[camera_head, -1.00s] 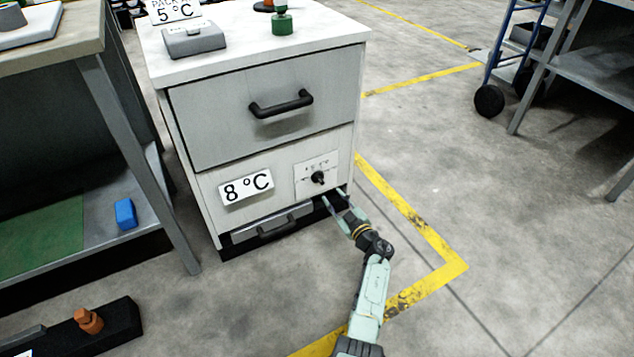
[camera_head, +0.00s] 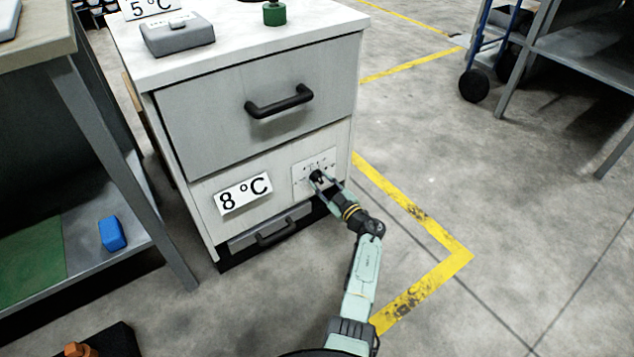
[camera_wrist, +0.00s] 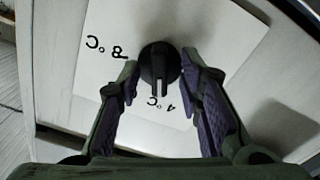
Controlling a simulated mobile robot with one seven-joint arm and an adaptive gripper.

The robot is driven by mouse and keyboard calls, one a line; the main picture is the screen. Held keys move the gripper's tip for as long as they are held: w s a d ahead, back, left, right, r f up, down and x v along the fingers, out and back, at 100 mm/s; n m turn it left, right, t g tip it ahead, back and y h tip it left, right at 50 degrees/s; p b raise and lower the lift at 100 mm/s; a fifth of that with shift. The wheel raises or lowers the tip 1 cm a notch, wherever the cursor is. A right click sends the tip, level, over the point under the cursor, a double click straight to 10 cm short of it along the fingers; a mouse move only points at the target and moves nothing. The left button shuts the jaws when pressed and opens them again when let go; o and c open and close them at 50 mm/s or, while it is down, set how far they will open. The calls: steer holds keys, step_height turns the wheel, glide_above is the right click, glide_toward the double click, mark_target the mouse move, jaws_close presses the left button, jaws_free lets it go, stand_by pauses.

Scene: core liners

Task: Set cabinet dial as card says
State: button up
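The cabinet (camera_head: 225,112) stands ahead, with a black dial on a white plate (camera_head: 300,178) low on its front, right side. In the wrist view the dial (camera_wrist: 158,62) shows as a round black knob with a pointer bar. The plate there reads "8 °C" and "4 °C", upside down; its other marks are hidden. A card (camera_head: 244,193) on the cabinet front reads "8 °C". Another card (camera_head: 150,8) on top reads "5 °C", its upper part cut off. My gripper (camera_wrist: 160,85) is open, with its two fingers on either side of the dial and gaps between.
A drawer with a black handle (camera_head: 279,101) is above the dial, and a low drawer (camera_head: 270,232) is below the card. A grey box (camera_head: 178,34) and a green object (camera_head: 274,14) stand on top. A shelf with a blue block (camera_head: 111,233) is at left.

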stand_by(0.3)
jaws_close()
stand_by(0.3)
